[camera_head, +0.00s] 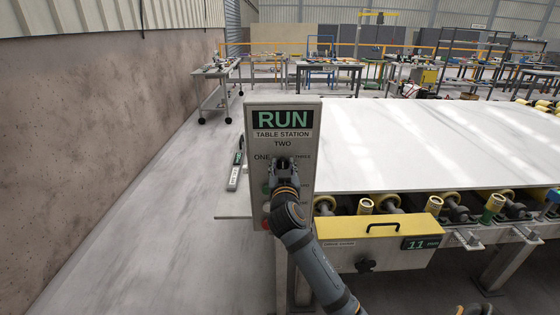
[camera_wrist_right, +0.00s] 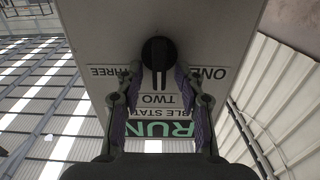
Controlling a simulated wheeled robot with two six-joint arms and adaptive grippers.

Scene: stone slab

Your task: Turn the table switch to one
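The table switch is a black round knob (camera_wrist_right: 158,52) on a grey control panel (camera_head: 303,172). In the right wrist view, which shows the panel upside down, its handle points to the label TWO (camera_wrist_right: 160,99). ONE (camera_wrist_right: 207,73) is at the right there and THREE at the left. In the head view ONE (camera_head: 262,157) is on the left, and my gripper hides the knob. My right gripper (camera_head: 284,163) is in front of the panel. Its fingers (camera_wrist_right: 158,72) are open, one on each side of the knob's handle; I cannot tell whether they touch it.
The panel shows a green RUN sign (camera_head: 283,118) and a red button (camera_head: 266,223), partly covered by my arm. A white slab (camera_head: 400,140) lies on a roller table to the right. A yellow-topped drawer (camera_head: 375,228) sits below it. Floor at left is clear.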

